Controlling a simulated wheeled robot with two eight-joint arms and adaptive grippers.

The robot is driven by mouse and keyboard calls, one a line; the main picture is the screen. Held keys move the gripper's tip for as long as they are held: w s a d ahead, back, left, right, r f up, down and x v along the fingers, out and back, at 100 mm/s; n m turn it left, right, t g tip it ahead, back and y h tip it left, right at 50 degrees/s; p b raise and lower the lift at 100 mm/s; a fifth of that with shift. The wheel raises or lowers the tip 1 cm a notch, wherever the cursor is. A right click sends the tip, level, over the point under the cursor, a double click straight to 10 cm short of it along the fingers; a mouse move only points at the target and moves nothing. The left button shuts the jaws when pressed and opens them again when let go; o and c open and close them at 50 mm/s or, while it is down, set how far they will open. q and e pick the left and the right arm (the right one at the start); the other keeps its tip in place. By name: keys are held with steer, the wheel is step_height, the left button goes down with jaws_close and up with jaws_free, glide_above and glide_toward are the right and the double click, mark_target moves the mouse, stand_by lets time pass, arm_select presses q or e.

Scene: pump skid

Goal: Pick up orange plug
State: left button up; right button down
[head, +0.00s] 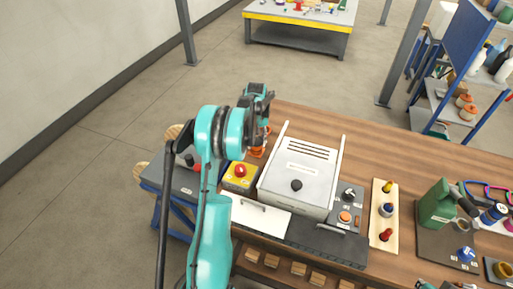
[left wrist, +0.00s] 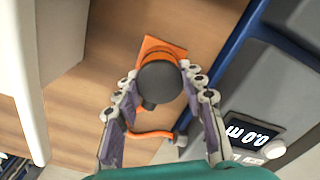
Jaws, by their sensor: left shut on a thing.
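The orange plug shows in the left wrist view as a dark rounded body (left wrist: 160,82) with orange parts. An orange square piece (left wrist: 158,48) lies behind it, and an orange cable (left wrist: 150,134) runs below it. My left gripper (left wrist: 160,86) is shut on the plug, one finger on each side. In the head view, orange parts (head: 258,151) show just below my left wrist, and the arm hides most of the plug and fingers. A small part of my right gripper (head: 440,286) shows at the bottom edge; its fingers cannot be made out.
A grey box with a display (left wrist: 252,132) stands close on the right in the wrist view. In the head view, a yellow box with a red button (head: 240,175) and a white lidded case (head: 299,178) stand nearby on the wooden bench (head: 385,150).

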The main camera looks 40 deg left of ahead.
mark_target(256, 140)
arm_select(q)
step_height(256, 140, up, 10)
steer(key=p, duration=0.3)
stand_by(0.3)
